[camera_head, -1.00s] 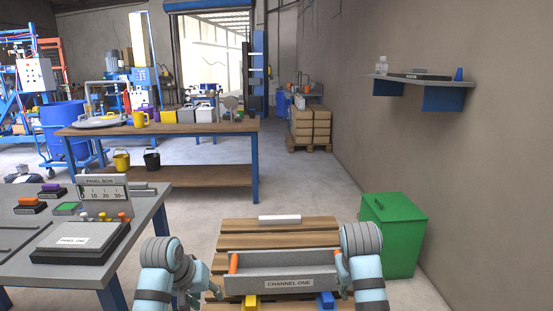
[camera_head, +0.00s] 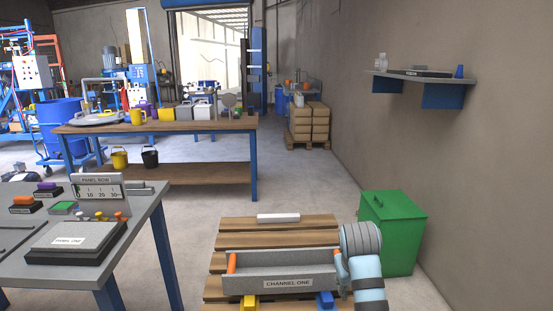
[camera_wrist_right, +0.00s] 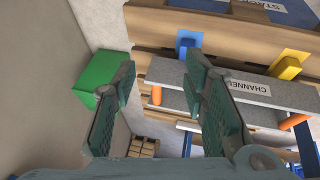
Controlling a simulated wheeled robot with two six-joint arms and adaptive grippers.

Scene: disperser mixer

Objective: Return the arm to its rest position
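My right arm comes in at the lower right of the head view. Its gripper (camera_head: 344,274) is by the right end of the grey channel labelled CHANNEL ONE (camera_head: 285,271), mostly hidden by the arm. In the right wrist view the two fingers of this gripper (camera_wrist_right: 161,70) stand well apart, with nothing clasped between them. The channel (camera_wrist_right: 265,92) shows beyond and beside the right-hand finger. Whether a finger touches it I cannot tell. My left arm and gripper are not in view.
The channel rests on a wooden pallet (camera_head: 232,225) with blue and yellow blocks in front. A green bin (camera_head: 392,235) stands close right of my right arm. A grey table (camera_head: 150,200) with a panel is at left. Floor between table and pallet is clear.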

